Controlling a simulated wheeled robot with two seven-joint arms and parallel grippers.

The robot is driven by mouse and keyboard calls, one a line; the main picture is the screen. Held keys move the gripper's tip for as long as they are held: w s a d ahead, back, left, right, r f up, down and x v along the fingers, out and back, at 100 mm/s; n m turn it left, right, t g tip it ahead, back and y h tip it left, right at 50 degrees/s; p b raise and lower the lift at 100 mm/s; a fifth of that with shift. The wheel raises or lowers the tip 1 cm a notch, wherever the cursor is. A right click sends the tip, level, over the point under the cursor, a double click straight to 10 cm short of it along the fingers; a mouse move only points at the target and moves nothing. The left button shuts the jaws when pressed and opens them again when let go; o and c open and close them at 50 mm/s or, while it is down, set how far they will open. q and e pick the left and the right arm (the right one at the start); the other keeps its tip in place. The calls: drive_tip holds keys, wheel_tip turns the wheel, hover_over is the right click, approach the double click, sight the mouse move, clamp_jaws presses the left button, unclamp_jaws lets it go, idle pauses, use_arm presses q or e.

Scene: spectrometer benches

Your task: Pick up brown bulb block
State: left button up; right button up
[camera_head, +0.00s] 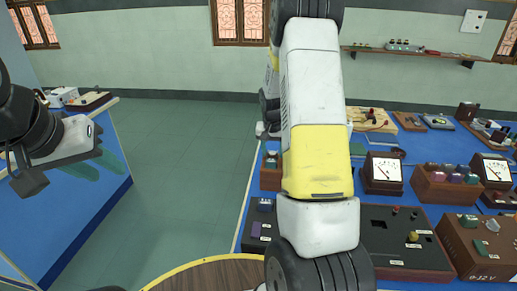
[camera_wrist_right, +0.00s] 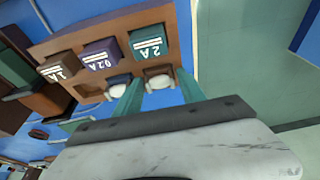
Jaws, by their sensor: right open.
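The brown bulb block (camera_wrist_right: 158,71) with a white bulb sits in the end slot of a wooden rack (camera_wrist_right: 92,32) in the right wrist view. My right gripper (camera_wrist_right: 158,98) is open, with its teal fingers on either side of this block's bulb end; I cannot tell whether they touch it. A dark bulb block (camera_wrist_right: 117,80) is beside it, partly hidden by one finger. In the head view my right arm hides the right gripper and the block. My left gripper (camera_head: 95,165) is open and empty over the left bench, far from the block.
Fuse blocks labelled 2A (camera_wrist_right: 147,42) and 0.2A (camera_wrist_right: 98,54) share the rack. The right bench (camera_head: 350,190) is crowded with meters (camera_head: 384,172) and instrument boxes (camera_head: 400,240). Open green floor (camera_head: 180,150) lies between the two benches.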

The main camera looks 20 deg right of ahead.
sight(273, 151)
clamp_jaws()
wheel_tip(273, 151, up, 13)
idle(0.9)
